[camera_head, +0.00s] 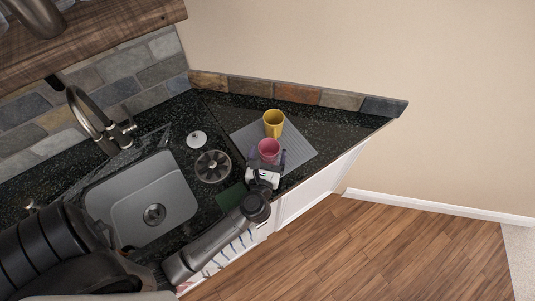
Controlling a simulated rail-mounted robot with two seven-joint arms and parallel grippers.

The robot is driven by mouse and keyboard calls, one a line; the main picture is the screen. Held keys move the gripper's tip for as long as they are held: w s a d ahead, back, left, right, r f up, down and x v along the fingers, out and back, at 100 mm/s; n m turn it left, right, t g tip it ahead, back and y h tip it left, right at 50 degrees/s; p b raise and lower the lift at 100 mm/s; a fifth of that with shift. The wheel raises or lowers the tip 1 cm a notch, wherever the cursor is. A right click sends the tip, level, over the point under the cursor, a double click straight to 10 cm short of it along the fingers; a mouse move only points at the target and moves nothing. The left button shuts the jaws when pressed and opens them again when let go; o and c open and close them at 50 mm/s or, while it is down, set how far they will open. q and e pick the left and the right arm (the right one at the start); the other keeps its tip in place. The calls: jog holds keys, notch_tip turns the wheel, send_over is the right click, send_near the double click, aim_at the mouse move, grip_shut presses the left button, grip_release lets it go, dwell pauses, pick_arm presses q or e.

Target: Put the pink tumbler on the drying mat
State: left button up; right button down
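The pink tumbler (268,149) is upright over the near part of the grey ribbed drying mat (300,153). I cannot tell whether its base touches the mat, because my gripper hides its lower part. My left gripper (266,158) is at the tumbler's near side, with a dark finger on each side of it. Whether the fingers press on the tumbler is too small to tell. My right gripper is not in view.
A yellow cup (273,122) stands on the mat just behind the tumbler. A dark round slotted item (213,166) and a white lid-like item (197,139) lie to the left. The sink (130,190) and faucet (88,112) are further left. The mat's right part is clear.

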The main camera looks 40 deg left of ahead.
pick_arm(q)
jog(key=shift+r, duration=0.25)
jog(key=shift+s+d+f, duration=0.15)
jog(key=shift+s, duration=0.1)
jog(key=b+v, duration=0.1)
jog(key=v, duration=0.9)
jog(key=shift+s+d+b, duration=0.3)
jog(key=shift+s+d, duration=0.15)
jog(key=shift+s, duration=0.15)
